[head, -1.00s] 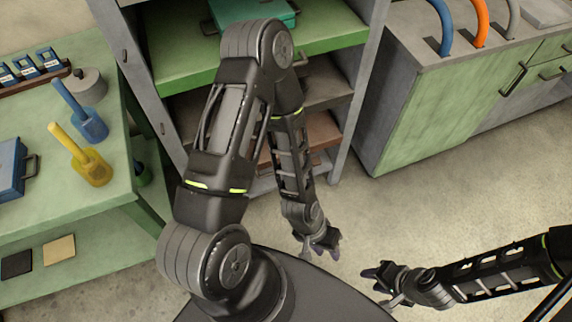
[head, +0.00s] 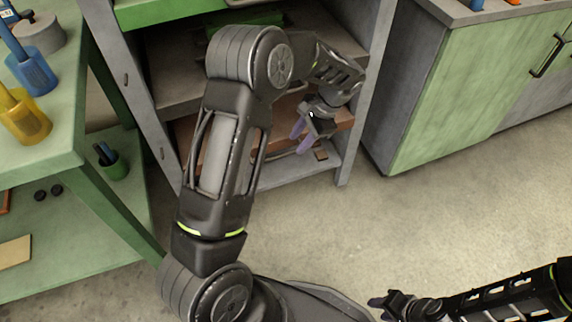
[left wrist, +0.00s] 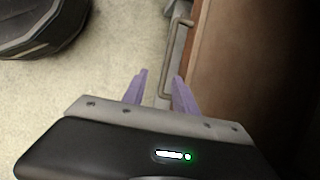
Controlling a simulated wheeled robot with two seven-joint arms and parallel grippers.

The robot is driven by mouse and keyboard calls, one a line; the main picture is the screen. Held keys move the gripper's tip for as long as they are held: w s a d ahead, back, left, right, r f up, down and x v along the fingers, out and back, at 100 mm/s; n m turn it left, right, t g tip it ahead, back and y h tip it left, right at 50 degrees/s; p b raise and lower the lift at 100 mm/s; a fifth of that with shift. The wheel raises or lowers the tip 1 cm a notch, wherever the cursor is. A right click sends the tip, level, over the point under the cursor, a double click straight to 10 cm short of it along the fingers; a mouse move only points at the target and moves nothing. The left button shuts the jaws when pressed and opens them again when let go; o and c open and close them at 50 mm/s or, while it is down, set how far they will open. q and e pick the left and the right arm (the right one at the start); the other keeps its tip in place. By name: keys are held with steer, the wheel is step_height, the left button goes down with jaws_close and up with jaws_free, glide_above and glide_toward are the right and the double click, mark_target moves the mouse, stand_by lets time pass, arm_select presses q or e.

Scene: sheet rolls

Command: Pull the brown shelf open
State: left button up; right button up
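The brown shelf (head: 342,117) is low in the grey rack, below a grey shelf, and partly hidden behind my left arm. In the left wrist view the brown shelf (left wrist: 250,70) fills the right side, and its grey bar handle (left wrist: 170,65) stands along its edge. My left gripper (head: 299,137) is in front of the brown shelf.
A green workbench (head: 75,135) with blue and yellow holders stands at the left. A green cabinet (head: 460,90) stands right of the rack. A small brown block (head: 320,155) is on the rack's bottom level. The floor (head: 440,220) in front is clear.

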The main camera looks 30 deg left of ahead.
mark_target(283, 154)
arm_select(q)
steer(key=shift+w+a+r, duration=0.1)
steer(key=shift+a+r, duration=0.4)
steer(key=shift+b+x, duration=1.2)
steer(key=shift+x, duration=2.65)
steer(key=shift+r, duration=0.1)
jaws_close()
